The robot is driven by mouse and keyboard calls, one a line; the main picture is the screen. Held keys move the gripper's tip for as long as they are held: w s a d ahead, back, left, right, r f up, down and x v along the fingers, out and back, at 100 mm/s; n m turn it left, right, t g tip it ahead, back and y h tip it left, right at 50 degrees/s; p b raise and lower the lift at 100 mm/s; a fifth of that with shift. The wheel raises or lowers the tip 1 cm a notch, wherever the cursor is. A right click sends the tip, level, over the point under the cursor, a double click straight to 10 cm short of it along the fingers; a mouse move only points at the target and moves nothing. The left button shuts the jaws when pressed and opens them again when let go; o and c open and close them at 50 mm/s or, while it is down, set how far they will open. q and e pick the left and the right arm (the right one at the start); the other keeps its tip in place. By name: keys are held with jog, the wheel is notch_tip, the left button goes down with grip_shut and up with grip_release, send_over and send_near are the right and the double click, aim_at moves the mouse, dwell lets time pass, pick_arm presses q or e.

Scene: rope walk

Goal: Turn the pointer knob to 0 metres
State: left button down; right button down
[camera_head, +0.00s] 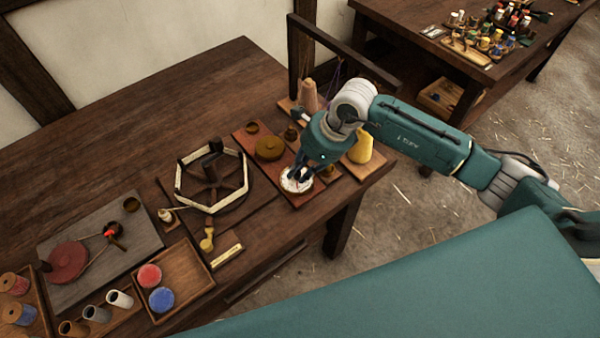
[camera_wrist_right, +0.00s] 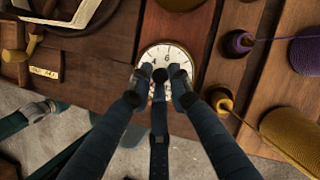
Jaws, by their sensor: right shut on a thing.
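The pointer knob's white dial (camera_head: 297,180) sits on a reddish board near the front edge of the table. It also shows in the right wrist view as a round white face (camera_wrist_right: 148,58) with dark numerals. My right gripper (camera_head: 298,178) reaches down over the dial from above. In the right wrist view its fingers (camera_wrist_right: 160,82) are closed in on the knob at the dial's middle. The fingers hide the knob and its pointer, so the reading cannot be told. My left gripper is not in view.
A hexagonal reel (camera_head: 213,206) stands left of the dial. A brass disc (camera_head: 269,148) lies behind it on the same board (camera_head: 243,137). Yellow (camera_wrist_right: 291,136) and purple spools are close on the right. A tray (camera_head: 196,282) holds red and blue discs. The table's back left is clear.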

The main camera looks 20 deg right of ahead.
jog(key=shift+w+r+n+b, duration=0.1)
jog(key=shift+w+n+b, duration=0.25)
jog(key=shift+n+b, duration=0.3)
jog(key=shift+a+r, duration=0.1)
jog(key=shift+r, duration=0.15)
jog(key=c, duration=1.8)
grip_release()
jog(key=shift+c, duration=0.2)
jog(key=shift+o, duration=0.9)
jog(key=shift+a+f, duration=0.1)
jog(key=shift+f, duration=0.05)
jog(key=v, duration=1.2)
jog(key=shift+d, duration=0.2)
jog(key=shift+w+a, duration=0.1)
